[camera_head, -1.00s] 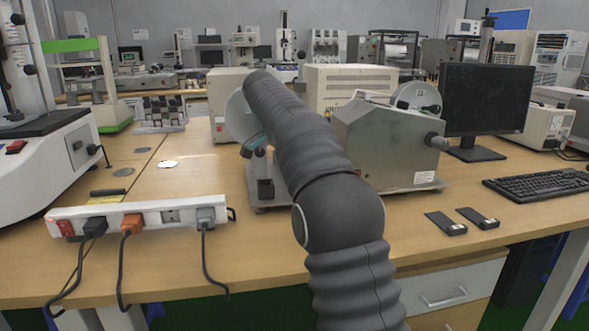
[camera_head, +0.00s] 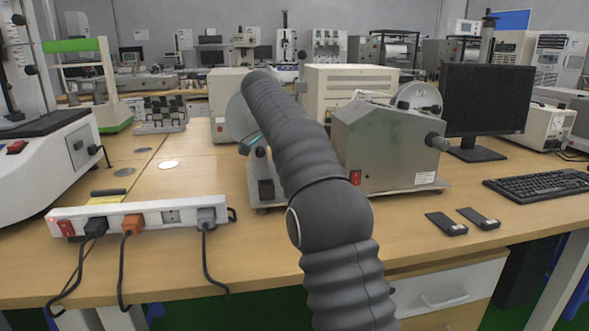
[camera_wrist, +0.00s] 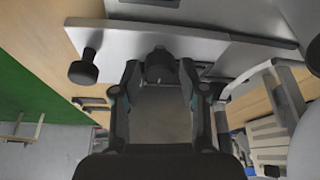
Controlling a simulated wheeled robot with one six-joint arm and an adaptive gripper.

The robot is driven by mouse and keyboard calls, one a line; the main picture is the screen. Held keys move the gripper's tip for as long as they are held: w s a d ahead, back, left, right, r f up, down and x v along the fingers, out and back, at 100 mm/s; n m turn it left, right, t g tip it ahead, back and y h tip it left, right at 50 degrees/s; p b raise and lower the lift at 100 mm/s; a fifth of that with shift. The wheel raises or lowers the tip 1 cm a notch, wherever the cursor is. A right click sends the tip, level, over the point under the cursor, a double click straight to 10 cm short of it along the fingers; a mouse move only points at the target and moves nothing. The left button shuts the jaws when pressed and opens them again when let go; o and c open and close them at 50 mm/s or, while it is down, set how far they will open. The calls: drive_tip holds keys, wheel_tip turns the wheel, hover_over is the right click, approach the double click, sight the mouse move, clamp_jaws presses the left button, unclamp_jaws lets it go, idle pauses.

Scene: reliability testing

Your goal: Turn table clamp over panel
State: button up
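A grey metal machine (camera_head: 395,150) stands on the wooden table, with a round pale disc (camera_head: 236,118) on its left side. My arm hides the middle of it. My gripper, dark with teal parts, shows only partly beside the disc in the head view. In the wrist view my gripper (camera_wrist: 159,72) has its two fingers apart, with a dark knob-like part (camera_wrist: 158,66) between their tips. Gaps show beside the knob; contact cannot be told. A light grey metal plate (camera_wrist: 225,52) lies behind it. I cannot tell for sure which part is the clamp or the panel.
A black knob (camera_wrist: 85,68) stands left of my gripper in the wrist view. A power strip (camera_head: 140,216) with cables is at the front left. A monitor (camera_head: 486,98), keyboard (camera_head: 540,185) and two small black devices (camera_head: 462,221) are at the right.

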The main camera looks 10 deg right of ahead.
drive_tip(key=shift+o, duration=0.3)
drive_tip(key=shift+r, duration=0.1)
drive_tip(key=shift+a+r, duration=0.3)
drive_tip(key=shift+r, duration=0.35)
drive_tip(key=shift+s+a+r, duration=0.2)
drive_tip(key=shift+a+r, duration=0.4)
drive_tip(key=shift+a, duration=0.3)
drive_tip(key=s+a, duration=0.2)
drive_tip(key=a, duration=0.8)
drive_tip(key=shift+a, duration=0.3)
drive_tip(key=shift+d, duration=0.1)
